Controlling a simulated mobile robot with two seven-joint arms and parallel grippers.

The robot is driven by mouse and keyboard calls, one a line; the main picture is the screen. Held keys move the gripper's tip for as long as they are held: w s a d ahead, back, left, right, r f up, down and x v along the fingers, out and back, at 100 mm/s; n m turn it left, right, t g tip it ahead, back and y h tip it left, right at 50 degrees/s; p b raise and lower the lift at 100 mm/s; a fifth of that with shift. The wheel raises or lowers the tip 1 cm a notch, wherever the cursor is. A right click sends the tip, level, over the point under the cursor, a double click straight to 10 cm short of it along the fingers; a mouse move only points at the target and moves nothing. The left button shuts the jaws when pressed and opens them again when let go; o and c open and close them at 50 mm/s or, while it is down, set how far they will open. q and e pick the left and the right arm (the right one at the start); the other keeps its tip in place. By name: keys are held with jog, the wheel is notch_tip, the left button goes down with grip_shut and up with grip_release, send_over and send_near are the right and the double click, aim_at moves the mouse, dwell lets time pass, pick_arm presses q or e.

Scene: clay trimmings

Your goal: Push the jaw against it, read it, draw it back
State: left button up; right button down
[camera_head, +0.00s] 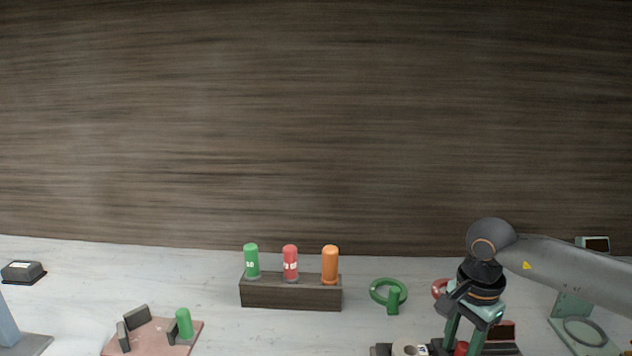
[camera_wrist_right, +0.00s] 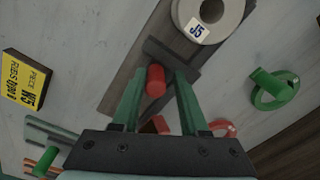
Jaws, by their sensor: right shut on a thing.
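My right gripper (camera_head: 461,343) is shut on a red knob (camera_wrist_right: 155,80); the knob shows between the green fingers in the right wrist view. The knob stands by a dark jaw bar (camera_wrist_right: 172,60) on a long dark base (camera_wrist_right: 124,95). A pale ring-shaped piece labelled J5 (camera_wrist_right: 210,22) lies just beyond the bar, and its top also shows in the head view (camera_head: 408,350). I cannot tell whether bar and ring touch. A dark reddish block (camera_head: 501,330) is behind the gripper, perhaps a readout; no figure is legible. My left gripper is not in view.
A green ring with a handle (camera_head: 388,291) and a partly hidden red ring (camera_head: 438,288) lie nearby. A dark rack (camera_head: 290,293) holds green, red and orange cylinders. A pink board (camera_head: 150,340) is at left, a green stand (camera_head: 572,305) at right. A yellow-labelled block (camera_wrist_right: 22,80) lies close.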

jog(key=shift+s+d+f+g, duration=0.15)
jog(key=shift+s+d+f, duration=0.1)
jog(key=shift+f, duration=0.15)
jog(key=shift+s+d+f+g, duration=0.15)
jog(key=shift+d+f, duration=0.05)
jog(key=shift+f, duration=0.2)
jog(key=shift+c, duration=0.4)
grip_release()
jog(key=shift+d+r, duration=0.1)
jog(key=shift+o, duration=0.4)
jog(key=shift+w+r+p, duration=0.15)
jog(key=shift+r+p, duration=0.45)
jog(key=shift+r, duration=0.05)
notch_tip(320, 180, up, 6)
jog(key=p, duration=0.4)
jog(key=shift+w, duration=0.15)
jog(key=shift+f, duration=0.1)
